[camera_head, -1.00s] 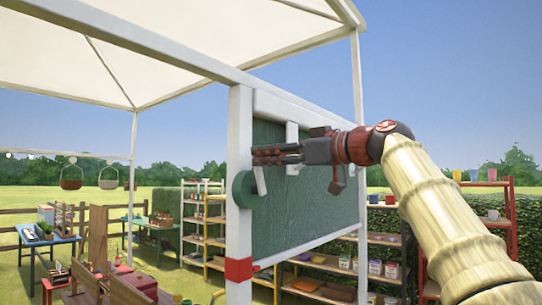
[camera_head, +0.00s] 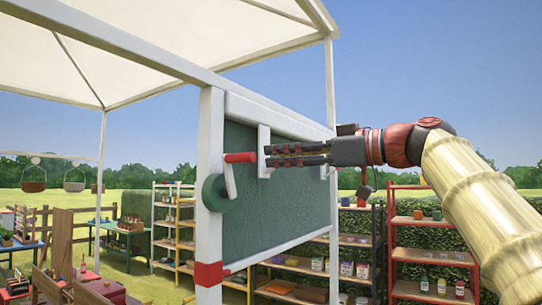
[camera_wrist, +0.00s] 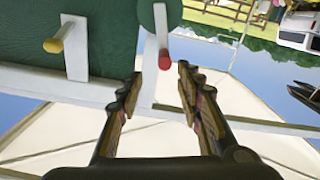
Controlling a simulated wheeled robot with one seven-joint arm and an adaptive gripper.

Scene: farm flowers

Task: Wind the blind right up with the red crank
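The red crank handle (camera_head: 240,157) sticks out from a white crank arm (camera_head: 229,180) beside a green drum (camera_head: 215,193) on the white post. The arm points up in the head view. The red handle (camera_wrist: 165,60) also shows in the wrist view, beyond the fingertips and roughly between their lines. My gripper (camera_head: 268,155) is open and empty, a short way right of the handle and apart from it. Its fingers (camera_wrist: 160,85) are spread in the wrist view. A dark green panel (camera_head: 285,205), seemingly the blind, fills much of the white frame.
A second white crank arm with a yellow handle (camera_wrist: 54,45) sits left of the red one in the wrist view; its arm (camera_head: 264,150) stands by my fingertips. The white post (camera_head: 210,245) has a red band. Shelves (camera_head: 430,256) with pots stand behind.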

